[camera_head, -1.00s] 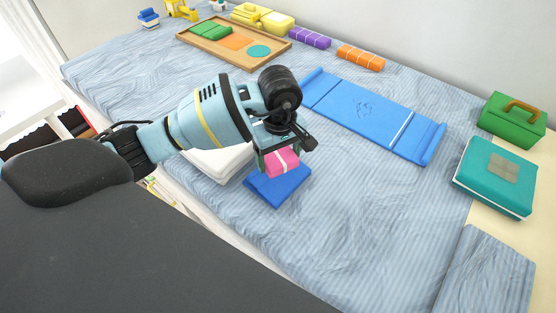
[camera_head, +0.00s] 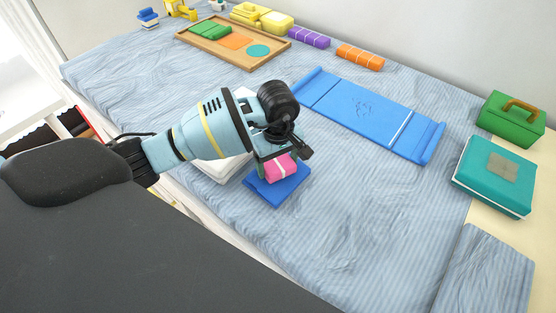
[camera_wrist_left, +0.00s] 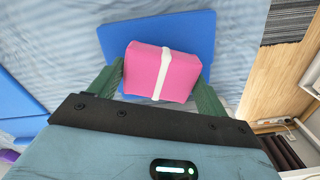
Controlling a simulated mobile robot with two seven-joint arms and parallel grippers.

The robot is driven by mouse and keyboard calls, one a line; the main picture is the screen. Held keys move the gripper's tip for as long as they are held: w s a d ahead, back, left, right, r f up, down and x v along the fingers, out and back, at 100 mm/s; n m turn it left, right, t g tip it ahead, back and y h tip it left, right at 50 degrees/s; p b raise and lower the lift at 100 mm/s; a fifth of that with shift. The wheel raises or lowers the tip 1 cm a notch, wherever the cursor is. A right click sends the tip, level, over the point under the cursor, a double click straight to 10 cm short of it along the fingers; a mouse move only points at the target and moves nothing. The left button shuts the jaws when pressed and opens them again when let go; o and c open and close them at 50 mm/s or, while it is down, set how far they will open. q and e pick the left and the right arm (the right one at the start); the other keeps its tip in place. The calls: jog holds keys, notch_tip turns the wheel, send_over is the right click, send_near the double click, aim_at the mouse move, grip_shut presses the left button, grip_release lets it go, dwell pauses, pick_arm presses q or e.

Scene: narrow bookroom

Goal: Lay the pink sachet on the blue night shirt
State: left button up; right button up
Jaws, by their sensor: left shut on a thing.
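The pink sachet (camera_head: 281,167) with a white band is held between the fingers of my left gripper (camera_head: 278,170). In the left wrist view the sachet (camera_wrist_left: 161,73) sits between the two green fingers. The blue night shirt (camera_head: 284,189) is a folded blue block on the bed, directly below the sachet. In the left wrist view the night shirt (camera_wrist_left: 190,32) spreads behind the sachet. The sachet is over the shirt; I cannot tell whether they touch. My right gripper is not in view.
A white folded item (camera_head: 222,166) lies beside the shirt, partly behind my left arm. A long blue mat (camera_head: 365,112) lies beyond. A wooden tray (camera_head: 232,55) is at the back. A teal case (camera_head: 494,176) and green box (camera_head: 511,117) stand right. The striped bed front is clear.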

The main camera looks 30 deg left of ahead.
aim_at(278, 163)
pick_arm(q)
jog(key=o, duration=1)
jog(key=shift+r, duration=0.1)
jog(key=shift+r, duration=0.35)
notch_tip(278, 163, up, 12)
jog(key=shift+f+p, duration=0.2)
jog(key=shift+p, duration=0.15)
